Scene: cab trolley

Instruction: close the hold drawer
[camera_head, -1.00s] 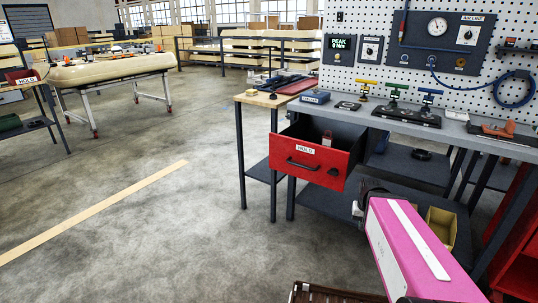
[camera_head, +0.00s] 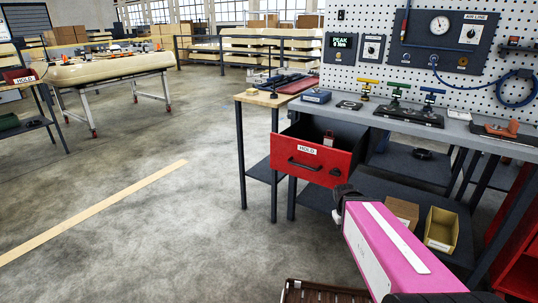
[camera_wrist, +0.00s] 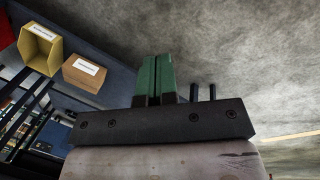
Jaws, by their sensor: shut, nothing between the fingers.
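The red hold drawer (camera_head: 312,155) hangs pulled out under the grey workbench at centre right in the head view. Its front carries a HOLD label and a dark bar handle (camera_head: 304,163). The drawer's inside is partly visible, with a small object in it. My pink arm reaches in from the lower right, its end just below and right of the drawer front. In the wrist view my gripper (camera_wrist: 158,78) shows green fingers closed together with nothing between them. The drawer does not show clearly in the wrist view.
On the lower shelf stand a yellow bin (camera_head: 441,230) and a cardboard box (camera_head: 402,212). A brown crate (camera_head: 322,292) lies at the bottom edge. Tools rest on the workbench (camera_head: 470,127). The floor left of the drawer is clear.

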